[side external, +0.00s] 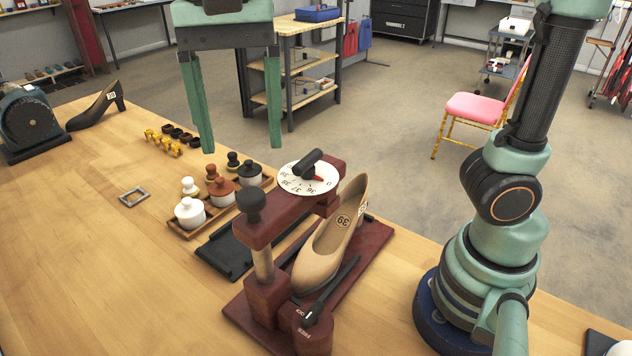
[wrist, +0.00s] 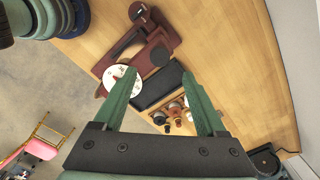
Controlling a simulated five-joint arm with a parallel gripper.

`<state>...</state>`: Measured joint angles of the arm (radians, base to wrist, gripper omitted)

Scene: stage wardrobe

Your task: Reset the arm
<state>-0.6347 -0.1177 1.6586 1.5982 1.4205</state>
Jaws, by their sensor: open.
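My gripper (side external: 239,135) is open and empty, its two green fingers pointing down in the air above the far side of the table. In the wrist view my gripper (wrist: 163,90) also shows wide apart with nothing between the fingertips but the view of the bench below. The wooden workbench (side external: 90,260) lies under it. My arm's base stands at the right of the side view.
A dark red press (side external: 262,290) with a white dial (side external: 290,176) holds a beige shoe (side external: 325,250). Lidded pots (side external: 190,213) stand in a wooden tray. A black shoe (side external: 98,105), a dark machine (side external: 28,120) and a metal frame (side external: 133,197) are at left. The front left is clear.

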